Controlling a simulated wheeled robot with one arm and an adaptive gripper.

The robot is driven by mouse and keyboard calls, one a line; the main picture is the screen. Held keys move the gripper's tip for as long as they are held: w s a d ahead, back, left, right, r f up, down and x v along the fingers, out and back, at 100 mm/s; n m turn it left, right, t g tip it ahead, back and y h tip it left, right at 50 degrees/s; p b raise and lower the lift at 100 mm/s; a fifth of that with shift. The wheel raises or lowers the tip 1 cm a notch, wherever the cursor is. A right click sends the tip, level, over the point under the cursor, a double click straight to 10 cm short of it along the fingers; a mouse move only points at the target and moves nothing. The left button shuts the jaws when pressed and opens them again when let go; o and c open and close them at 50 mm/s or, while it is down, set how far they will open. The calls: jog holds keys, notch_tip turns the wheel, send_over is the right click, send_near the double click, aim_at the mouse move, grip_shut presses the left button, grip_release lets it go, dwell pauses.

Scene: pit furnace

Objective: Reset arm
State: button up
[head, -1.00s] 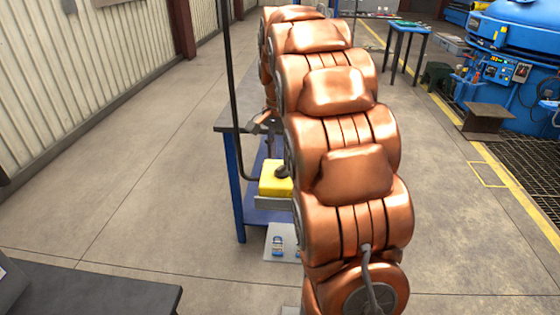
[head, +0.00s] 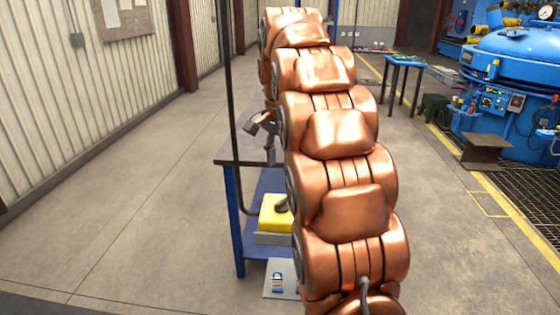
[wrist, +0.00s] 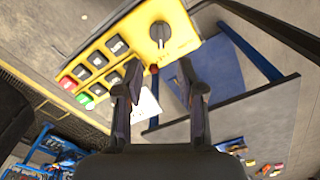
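My arm stretches away from the head camera as a row of copper links. My gripper (wrist: 160,72) shows in the wrist view with its two dark fingers apart and nothing between them. In the head view only a part of the gripper (head: 260,124) shows at the left of the arm, above the blue-legged table; the arm hides the rest. A yellow control panel (wrist: 132,48) with a rotary knob and several buttons, among them red and green, lies beyond the fingers in the wrist view. The gripper looks apart from it.
The blue-legged table (head: 232,215) stands left of the arm and holds a yellow box (head: 273,212). A dark vertical pole (head: 228,80) rises beside it. A blue furnace (head: 515,60) stands right, by a floor grating (head: 525,185). Floor at left is clear.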

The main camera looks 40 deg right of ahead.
dwell(0.4)
jog(key=s+a+f+n+p, duration=0.1)
jog(key=s+a+f+n, duration=0.3)
jog(key=s, duration=0.6)
jog(key=s+a+f+n+g+p, duration=0.1)
jog(key=s+a+f+n+p, duration=0.1)
jog(key=s+a+n, duration=0.3)
jog(key=s+a+f+n+p, duration=0.1)
jog(key=s+a+f+n, duration=0.4)
jog(key=s+a, duration=0.6)
jog(key=s, duration=0.4)
jog(key=shift+s+a+f+g+p, duration=0.15)
jog(key=shift+a+f+g+p, duration=0.15)
jog(key=shift+f+g, duration=0.1)
jog(key=shift+d, duration=0.15)
